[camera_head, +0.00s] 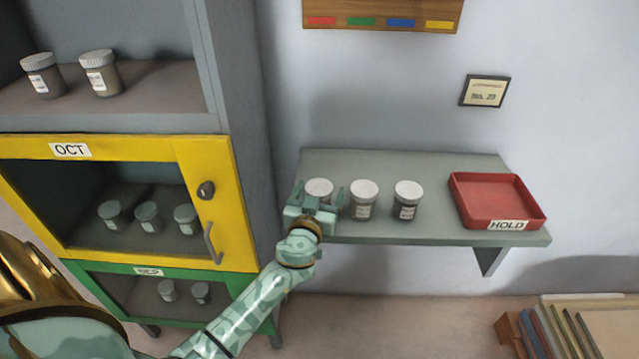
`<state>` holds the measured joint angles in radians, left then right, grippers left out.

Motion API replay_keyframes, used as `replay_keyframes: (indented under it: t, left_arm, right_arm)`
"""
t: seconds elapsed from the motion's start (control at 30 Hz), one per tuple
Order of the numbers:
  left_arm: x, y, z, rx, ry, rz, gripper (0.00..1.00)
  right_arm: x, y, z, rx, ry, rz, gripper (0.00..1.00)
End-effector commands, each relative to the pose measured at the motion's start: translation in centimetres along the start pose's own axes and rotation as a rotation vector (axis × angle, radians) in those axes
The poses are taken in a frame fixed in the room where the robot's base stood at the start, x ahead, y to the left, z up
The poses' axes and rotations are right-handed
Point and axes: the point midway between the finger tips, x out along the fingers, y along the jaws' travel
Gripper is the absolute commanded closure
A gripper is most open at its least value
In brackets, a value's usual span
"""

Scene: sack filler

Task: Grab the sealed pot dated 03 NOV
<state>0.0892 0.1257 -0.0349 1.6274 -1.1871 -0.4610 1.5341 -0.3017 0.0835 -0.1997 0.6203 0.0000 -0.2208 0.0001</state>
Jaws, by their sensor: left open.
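Three white-lidded pots stand in a row on a grey wall shelf (440,235): a left pot (319,185), a middle pot (363,203) and a right pot (407,203). The middle and right pots show small labels, too small to read a date. My left gripper (319,193) is open at the left pot, one finger on each side of its lid in the picture. It hides that pot's lower front and label. I cannot tell whether the fingers touch it. My right gripper is not in view.
A red tray (457,202) marked HOLD sits on the shelf's right. A cabinet at left has a yellow OCT door (236,215), a green-framed compartment (90,270) and several more pots. Books (570,335) stand low at right. The shelf between right pot and tray is clear.

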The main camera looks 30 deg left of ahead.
Motion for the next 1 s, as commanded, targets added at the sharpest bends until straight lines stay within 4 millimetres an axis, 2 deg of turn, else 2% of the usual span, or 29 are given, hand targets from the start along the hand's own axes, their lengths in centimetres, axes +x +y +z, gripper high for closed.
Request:
replay_keyframes:
  t: [0.03, 0.13, 0.3, 0.47, 0.5, 0.8, 1.0]
  left_arm:
    - [-0.2, 0.1, 0.0, 0.000, -0.001, 0.000, 0.20]
    - [-0.2, 0.1, 0.1, -0.001, -0.001, -0.001, 0.20]
    - [-0.2, 0.1, 0.1, -0.001, -0.001, -0.001, 0.20]
    - [-0.2, 0.1, 0.1, -0.001, -0.001, -0.001, 0.64]
    - [-0.2, 0.1, 0.1, -0.001, -0.001, -0.001, 0.69]
    - [-0.2, 0.1, 0.0, -0.001, 0.000, -0.001, 0.69]
    - [0.4, -0.1, -1.1, -0.003, 0.001, 0.001, 0.69]
  right_arm:
    - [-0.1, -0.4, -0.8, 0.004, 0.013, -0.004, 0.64]
    - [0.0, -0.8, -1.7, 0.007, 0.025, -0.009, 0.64]
    - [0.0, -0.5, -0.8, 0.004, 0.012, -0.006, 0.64]
    - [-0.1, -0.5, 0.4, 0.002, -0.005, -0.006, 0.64]
    - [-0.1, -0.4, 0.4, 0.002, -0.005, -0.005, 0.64]
    - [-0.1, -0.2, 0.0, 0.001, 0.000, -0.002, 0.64]
    - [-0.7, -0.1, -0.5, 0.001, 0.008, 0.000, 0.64]
